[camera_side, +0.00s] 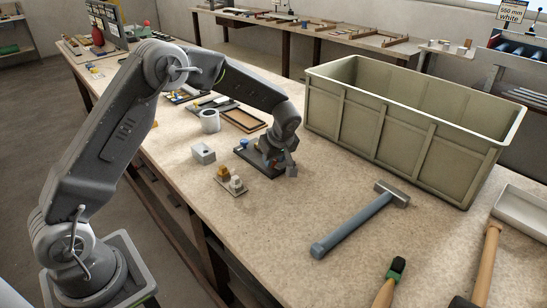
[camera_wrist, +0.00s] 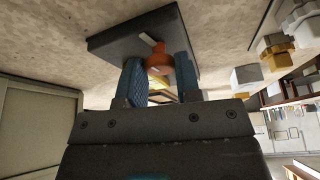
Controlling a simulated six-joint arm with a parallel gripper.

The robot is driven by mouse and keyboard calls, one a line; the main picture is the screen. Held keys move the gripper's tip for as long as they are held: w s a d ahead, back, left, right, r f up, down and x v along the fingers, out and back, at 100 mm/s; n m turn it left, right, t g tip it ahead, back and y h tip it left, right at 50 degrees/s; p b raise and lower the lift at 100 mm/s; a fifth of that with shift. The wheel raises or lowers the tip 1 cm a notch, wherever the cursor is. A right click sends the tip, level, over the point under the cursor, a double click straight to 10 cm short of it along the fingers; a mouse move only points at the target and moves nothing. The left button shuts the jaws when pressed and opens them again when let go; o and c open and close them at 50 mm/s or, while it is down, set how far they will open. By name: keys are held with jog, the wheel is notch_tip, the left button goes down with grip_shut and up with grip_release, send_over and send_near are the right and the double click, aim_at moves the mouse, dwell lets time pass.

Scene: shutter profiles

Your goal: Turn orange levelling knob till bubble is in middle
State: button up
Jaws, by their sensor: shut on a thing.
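The orange levelling knob (camera_wrist: 158,50) stands on a dark plate (camera_wrist: 118,43) in the wrist view. My gripper (camera_wrist: 160,70) has its two blue ribbed pads on either side of the knob and is shut on it. A small yellow part shows between the pads, partly hidden by the knob. In the side view my gripper (camera_side: 289,166) is down at the right end of the dark plate (camera_side: 258,163), and it hides the knob there. I cannot make out a bubble in either view.
A large beige crate (camera_side: 400,125) stands right of my gripper. A hammer (camera_side: 352,222) lies in front. A small plate with yellow and white pieces (camera_side: 231,185), a grey block (camera_side: 203,153) and a grey cylinder (camera_side: 210,121) stand to the left. Bench between plate and hammer is clear.

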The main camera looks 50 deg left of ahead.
jog(key=o, duration=0.9)
jog(key=v, duration=1.3)
jog(key=shift+d+r, duration=0.15)
jog(key=shift+r, duration=0.2)
